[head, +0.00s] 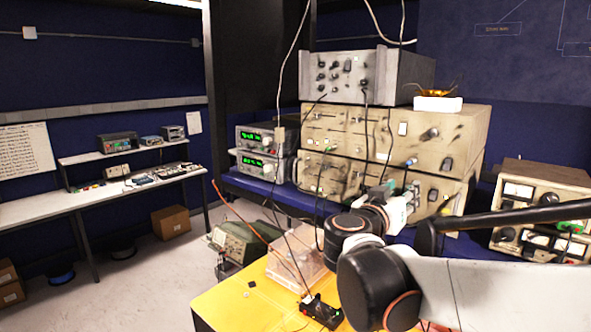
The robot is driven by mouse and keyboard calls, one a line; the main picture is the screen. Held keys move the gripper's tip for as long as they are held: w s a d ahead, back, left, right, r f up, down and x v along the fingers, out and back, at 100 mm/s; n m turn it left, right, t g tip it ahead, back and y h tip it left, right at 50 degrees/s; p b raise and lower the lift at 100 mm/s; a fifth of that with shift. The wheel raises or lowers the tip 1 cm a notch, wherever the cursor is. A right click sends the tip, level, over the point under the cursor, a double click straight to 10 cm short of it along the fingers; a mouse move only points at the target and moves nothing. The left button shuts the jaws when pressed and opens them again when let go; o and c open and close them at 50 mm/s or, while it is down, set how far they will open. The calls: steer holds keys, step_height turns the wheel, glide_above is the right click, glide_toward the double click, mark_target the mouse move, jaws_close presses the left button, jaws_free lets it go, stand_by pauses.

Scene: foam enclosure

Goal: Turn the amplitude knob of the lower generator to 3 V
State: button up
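Two small pale units with green digital displays are stacked on the blue bench, left of the beige rack; they look like the generators. The lower unit (262,165) has a lit display (254,162) too small to read surely, and a round knob (268,168) at its right end. The upper unit (260,137) sits directly on it. Knob markings are not legible. My gripper (400,188) is in front of the beige rack, right of and apart from the lower unit. Its fingers are too small and cluttered to tell open from shut.
Large beige instruments (345,135) with a grey unit (340,75) on top stand close behind my gripper. Cables hang across their fronts. A clear box (300,258) and black device (320,310) sit on the yellow table (225,302). A meter unit (540,195) stands right.

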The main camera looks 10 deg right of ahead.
steer(key=shift+w+d, duration=0.2)
jaws_close()
